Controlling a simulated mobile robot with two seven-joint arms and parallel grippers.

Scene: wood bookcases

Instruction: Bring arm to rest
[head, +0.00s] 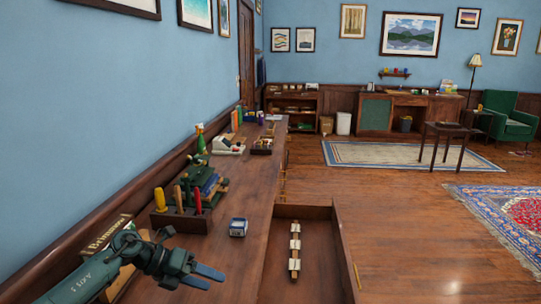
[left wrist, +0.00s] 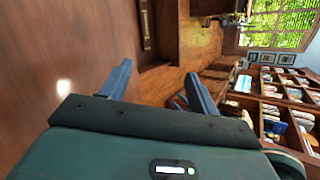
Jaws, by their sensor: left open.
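My left gripper (head: 212,278) is at the lower left of the head view, above the wooden counter top (head: 252,213). Its two blue-grey fingers are apart, with nothing seen between them. The left wrist view also shows the spread fingers of this gripper (left wrist: 158,78), with brown wood beyond them. My left arm reaches in from the lower left corner, in front of a box with lettering (head: 107,235). My right gripper is in neither view.
An open drawer (head: 325,225) juts out right of the gripper, with a row of pale items (head: 294,250) inside. A tool holder (head: 181,221) and a small blue-grey box (head: 238,227) stand on the counter. Open floor (head: 400,230) lies to the right.

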